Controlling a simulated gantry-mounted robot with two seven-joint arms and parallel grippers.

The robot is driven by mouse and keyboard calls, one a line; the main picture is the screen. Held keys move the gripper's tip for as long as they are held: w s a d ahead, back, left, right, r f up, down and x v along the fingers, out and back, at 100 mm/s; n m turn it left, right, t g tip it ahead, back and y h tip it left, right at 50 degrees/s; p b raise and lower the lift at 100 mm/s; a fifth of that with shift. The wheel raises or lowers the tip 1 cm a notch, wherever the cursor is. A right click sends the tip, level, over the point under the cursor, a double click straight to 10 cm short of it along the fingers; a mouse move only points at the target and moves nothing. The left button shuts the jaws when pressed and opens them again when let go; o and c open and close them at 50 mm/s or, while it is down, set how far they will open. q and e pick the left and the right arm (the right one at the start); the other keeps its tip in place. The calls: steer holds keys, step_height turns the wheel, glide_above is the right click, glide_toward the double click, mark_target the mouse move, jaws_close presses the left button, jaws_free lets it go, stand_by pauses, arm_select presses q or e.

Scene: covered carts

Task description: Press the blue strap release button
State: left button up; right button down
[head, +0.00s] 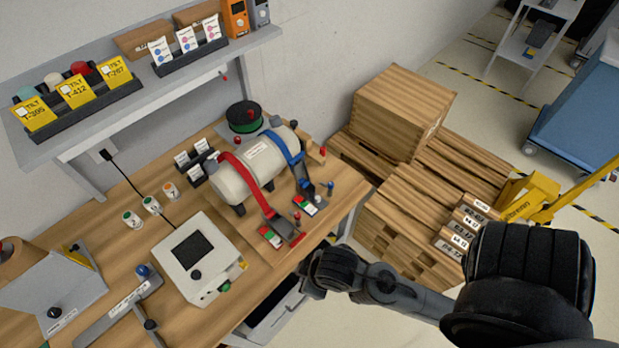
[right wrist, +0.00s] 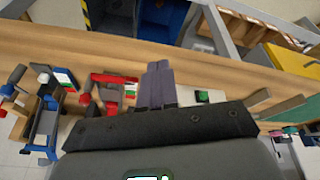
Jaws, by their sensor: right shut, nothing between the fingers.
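A pale tank (head: 240,180) lies on the wooden bench with a red strap and a blue strap (head: 287,147) over it. The blue strap runs down to a dark buckle with a green, white and red block (head: 305,205); a blue-topped post (head: 330,186) stands beside it. The blue strap hardware (right wrist: 45,128) is at the left in the right wrist view, with its coloured block (right wrist: 63,78). My right gripper (head: 312,277) is off the bench's front edge, apart from the buckle. Its fingers (right wrist: 158,84) are shut and empty. My left gripper is not in view.
The red strap's buckle (head: 272,236) is beside the blue one, nearer my right gripper. A white box with a screen (head: 197,257) stands to the left. Wooden crates (head: 403,110) stand right of the bench. A shelf (head: 150,88) overhangs the bench's back.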

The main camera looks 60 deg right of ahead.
steer(key=w+a+r+n+t+p, duration=0.1)
steer(key=w+r+p, duration=0.1)
steer(key=r+p, duration=0.3)
steer(key=w+a+r+n+p, duration=0.1)
steer(key=w+r+n+p, duration=0.15)
steer(key=r+p, duration=0.2)
steer(key=w+n+t+y+p, duration=0.1)
steer(key=w+n+p, duration=0.2)
steer(key=w+n, duration=0.4)
steer(key=w+d+f+n+g, duration=0.2)
steer(key=w+d+f+n, duration=0.15)
steer(key=d, duration=0.55)
steer(key=s+d+r+g, duration=0.1)
steer(key=d+g, duration=0.1)
steer(key=d, duration=0.7)
steer(key=s+d+r+m+g+h, duration=0.1)
steer(key=s+d+r, duration=0.1)
steer(key=d, duration=0.7)
steer(key=shift+s+d+r+g, duration=0.15)
steer(key=shift+g, duration=0.25)
